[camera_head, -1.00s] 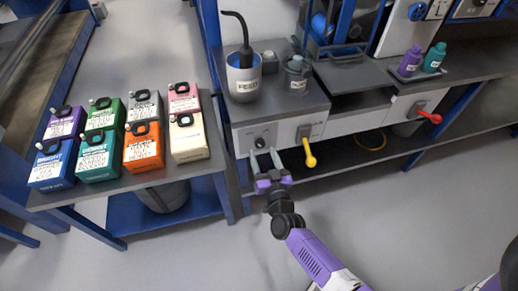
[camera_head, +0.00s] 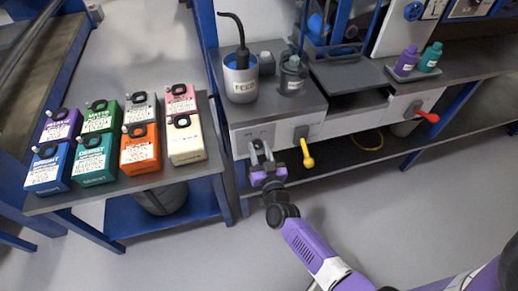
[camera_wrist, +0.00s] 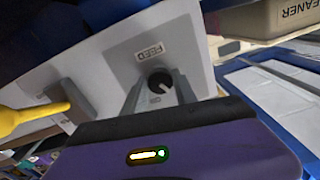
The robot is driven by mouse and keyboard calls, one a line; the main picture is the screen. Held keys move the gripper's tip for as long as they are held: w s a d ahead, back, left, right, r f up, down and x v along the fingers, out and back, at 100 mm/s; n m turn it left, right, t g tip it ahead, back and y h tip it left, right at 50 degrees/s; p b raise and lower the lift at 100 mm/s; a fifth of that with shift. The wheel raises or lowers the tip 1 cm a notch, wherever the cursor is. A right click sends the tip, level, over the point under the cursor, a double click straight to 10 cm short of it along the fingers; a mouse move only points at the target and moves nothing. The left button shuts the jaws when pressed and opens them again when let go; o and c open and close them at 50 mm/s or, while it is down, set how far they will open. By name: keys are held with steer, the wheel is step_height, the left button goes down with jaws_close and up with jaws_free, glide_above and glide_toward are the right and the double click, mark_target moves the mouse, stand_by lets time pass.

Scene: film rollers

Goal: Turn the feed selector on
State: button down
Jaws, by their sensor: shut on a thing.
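The feed selector (camera_wrist: 160,82) is a round black knob with a pale pointer mark, set in a light grey panel below a label that reads FEED. It shows in the wrist view between my fingers; in the head view my fingers hide it. My gripper (camera_head: 261,147) reaches the front of the panel from below and is shut on the knob. In the wrist view the two grey fingers of my gripper (camera_wrist: 160,92) stand on either side of the knob.
A yellow lever handle (camera_head: 307,153) sticks out just right of my gripper, and a red one (camera_head: 428,116) farther right. Several coloured boxes stand on the left table, including an orange box (camera_head: 141,152).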

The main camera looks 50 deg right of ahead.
steer(key=shift+m, duration=0.3)
steer(key=m+b, duration=0.1)
steer(key=m, duration=0.4)
steer(key=shift+b, duration=0.3)
steer(key=m+b, duration=0.1)
steer(key=m, duration=0.5)
steer(key=shift+b, duration=0.3)
steer(key=shift+m, duration=0.3)
steer(key=c, duration=1)
jaws_free()
steer(key=v, duration=0.7)
steer(key=shift+s+a, duration=0.25)
steer(key=shift+s, duration=0.1)
